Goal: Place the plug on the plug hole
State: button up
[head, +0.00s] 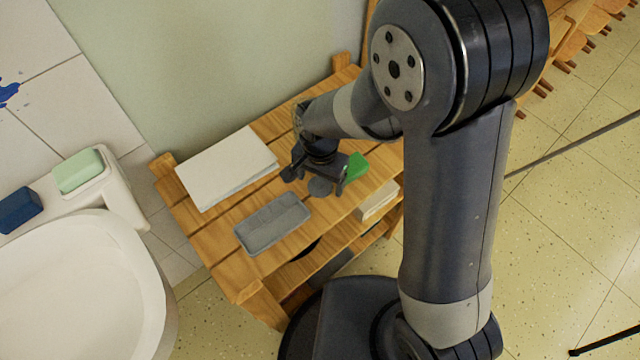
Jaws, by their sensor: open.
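A small dark grey disc (320,187), which looks like the plug, lies on the wooden slatted shelf. My gripper (314,180) is just above it with its jaws apart, one finger on each side. I cannot tell whether the fingers touch the disc. The white sink (120,270) is at the lower left. Its basin is cut off by the picture edge, and no plug hole shows.
On the shelf (215,235) are white paper (225,165), a grey case (272,222) and a green block (356,166). A pale block (377,200) is near its right edge. Green soap (79,170) and a blue block (18,209) sit on the sink rim.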

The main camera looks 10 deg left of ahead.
jog(key=shift+c, duration=0.4)
jog(key=c, duration=1.1)
jog(key=shift+o, duration=0.2)
